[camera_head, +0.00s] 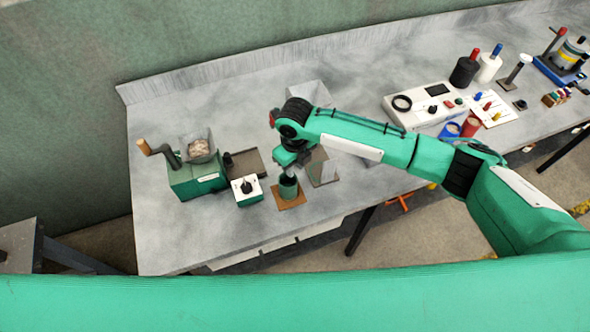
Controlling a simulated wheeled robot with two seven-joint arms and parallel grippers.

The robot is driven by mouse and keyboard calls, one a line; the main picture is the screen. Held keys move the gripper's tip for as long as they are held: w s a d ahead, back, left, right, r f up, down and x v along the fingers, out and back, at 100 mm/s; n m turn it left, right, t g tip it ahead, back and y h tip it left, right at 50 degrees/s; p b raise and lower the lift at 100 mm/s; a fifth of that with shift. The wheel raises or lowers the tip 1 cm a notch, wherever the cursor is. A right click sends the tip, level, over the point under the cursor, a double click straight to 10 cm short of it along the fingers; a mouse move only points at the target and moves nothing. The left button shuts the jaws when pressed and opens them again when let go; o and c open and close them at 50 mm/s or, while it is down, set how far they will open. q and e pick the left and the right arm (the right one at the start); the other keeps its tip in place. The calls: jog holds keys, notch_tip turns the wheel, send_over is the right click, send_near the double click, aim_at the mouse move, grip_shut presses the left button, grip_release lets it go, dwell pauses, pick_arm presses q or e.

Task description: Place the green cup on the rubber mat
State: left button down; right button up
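The small dark green cup (288,189) is at the front part of the grey bench, below my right gripper. It looks upright over a flat brown square mat (296,202), within its outline. I cannot tell whether its base touches the mat. My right gripper (288,172) points down at the top of the cup; its fingers are too small and dark to show whether they are shut on the rim. My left gripper is not in view.
A white-topped box with a black knob (247,188) stands just left of the mat. A green hand-cranked mill (196,178) is farther left. A flat grey plate (322,170) lies right of the mat. A white control unit (432,103) and bottles stand at the right.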

notch_tip(320, 180, up, 10)
jog(key=b, duration=0.2)
jog(key=shift+f+b, duration=0.15)
jog(key=shift+b, duration=0.15)
